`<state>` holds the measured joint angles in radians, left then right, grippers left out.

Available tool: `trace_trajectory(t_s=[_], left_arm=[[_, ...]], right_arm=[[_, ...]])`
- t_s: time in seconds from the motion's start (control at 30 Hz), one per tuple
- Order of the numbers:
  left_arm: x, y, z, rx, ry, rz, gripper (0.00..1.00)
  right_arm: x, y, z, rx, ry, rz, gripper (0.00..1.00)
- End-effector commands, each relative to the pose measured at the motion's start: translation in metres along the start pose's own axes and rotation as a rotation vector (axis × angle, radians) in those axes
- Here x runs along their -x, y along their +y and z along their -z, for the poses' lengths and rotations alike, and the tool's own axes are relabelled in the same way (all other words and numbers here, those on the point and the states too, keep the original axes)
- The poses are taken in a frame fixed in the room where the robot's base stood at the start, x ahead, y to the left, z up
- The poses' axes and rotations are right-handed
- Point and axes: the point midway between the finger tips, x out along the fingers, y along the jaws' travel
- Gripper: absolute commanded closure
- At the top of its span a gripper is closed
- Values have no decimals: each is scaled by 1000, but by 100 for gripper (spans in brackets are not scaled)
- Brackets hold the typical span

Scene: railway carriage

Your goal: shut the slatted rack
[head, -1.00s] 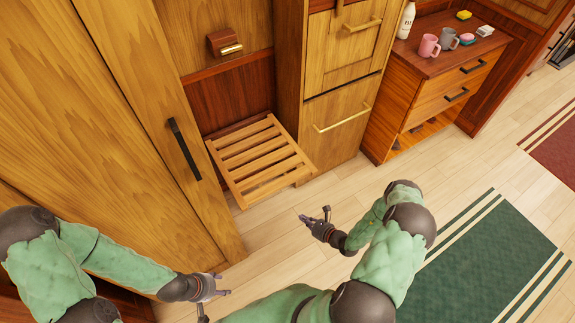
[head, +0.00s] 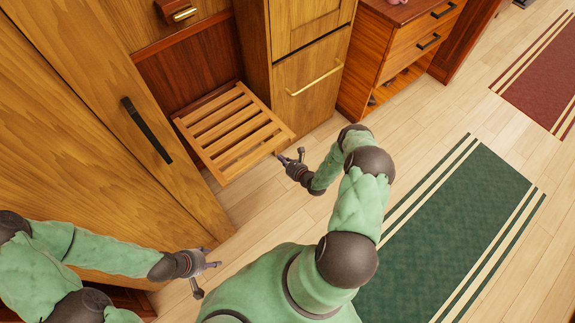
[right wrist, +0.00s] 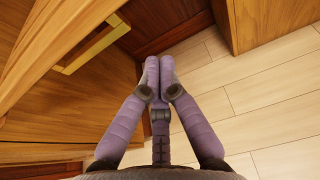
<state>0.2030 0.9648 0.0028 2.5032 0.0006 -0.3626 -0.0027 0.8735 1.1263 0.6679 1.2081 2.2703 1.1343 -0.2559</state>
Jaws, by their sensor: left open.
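The slatted rack (head: 254,158) is a light wooden frame with several slats. In the head view it is folded down, sticking out roughly level from the dark red-brown wall panel between the tall cupboard and the drawer unit. My left gripper (head: 207,278) is open and empty, in front of the tall cupboard and nearer me than the rack.
The tall cupboard (head: 95,110) with a black handle (head: 147,130) stands left of the rack. A drawer unit with a brass handle (head: 315,78) stands to its right. A low chest (head: 400,45) lies beyond. A green rug (head: 450,240) lies on the open floor at right.

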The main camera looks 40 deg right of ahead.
Motion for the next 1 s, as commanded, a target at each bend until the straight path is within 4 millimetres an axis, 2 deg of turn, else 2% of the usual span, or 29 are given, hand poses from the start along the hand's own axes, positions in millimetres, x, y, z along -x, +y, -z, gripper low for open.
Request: trace_trajectory(t_s=[0.03, 0.23, 0.8, 1.0], left_arm=[[2, 1, 0, 0, 1, 0, 47], [1, 0, 0, 0, 1, 0, 47], [2, 1, 0, 0, 1, 0, 47], [12, 4, 0, 0, 1, 0, 47]], right_arm=[[3, -3, -10, 3, -3, 3, 100], [9, -2, -25, 2, -2, 2, 100], [12, -2, -32, 2, 0, 2, 100], [18, -11, -44, 4, 23, 3, 100]])
